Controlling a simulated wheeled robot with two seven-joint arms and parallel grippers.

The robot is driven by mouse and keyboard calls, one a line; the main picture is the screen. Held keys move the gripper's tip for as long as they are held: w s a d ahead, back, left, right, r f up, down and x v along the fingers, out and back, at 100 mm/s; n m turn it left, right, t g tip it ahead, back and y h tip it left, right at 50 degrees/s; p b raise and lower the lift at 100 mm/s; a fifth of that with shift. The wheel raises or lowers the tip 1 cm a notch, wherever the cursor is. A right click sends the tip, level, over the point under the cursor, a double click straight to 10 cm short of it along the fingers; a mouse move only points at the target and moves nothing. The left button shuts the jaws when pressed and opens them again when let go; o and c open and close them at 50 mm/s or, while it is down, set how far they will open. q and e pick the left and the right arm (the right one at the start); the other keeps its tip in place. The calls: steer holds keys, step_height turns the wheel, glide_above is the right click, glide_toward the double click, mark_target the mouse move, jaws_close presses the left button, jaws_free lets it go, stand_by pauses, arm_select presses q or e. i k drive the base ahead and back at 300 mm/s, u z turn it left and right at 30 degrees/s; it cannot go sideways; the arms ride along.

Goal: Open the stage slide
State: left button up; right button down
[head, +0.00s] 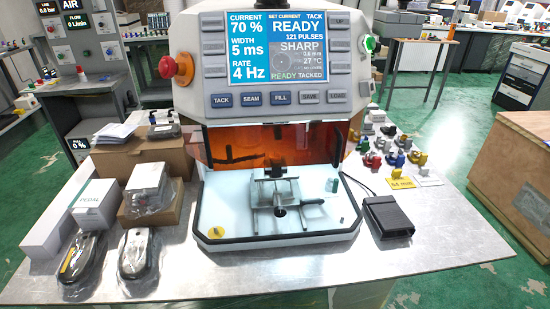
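The stage slide (275,193) is a small metal stage with a clamp-like fixture and a round knob at its front. It sits on the pale floor of the machine's work chamber, in the middle of the head view. A thin rod or handle (313,201) lies at its right side. The machine (276,100) stands above it with a lit screen reading READY and a row of buttons. The chamber front is open towards me. Neither of my grippers shows in the view.
The metal table (420,245) is clear at the front right. A black pedal (388,217) with a cable stands right of the machine. Boxes (145,160) and bagged handheld devices (133,252) crowd the left. Several coloured small parts (395,160) sit at the right.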

mark_target(263, 194)
steer(key=u, duration=0.55)
steer(key=k, duration=1.3)
steer(key=u, duration=1.1)
steer(key=i, duration=0.8)
steer(key=z, duration=0.5)
steer(key=i, duration=0.9)
steer(key=z, duration=1)
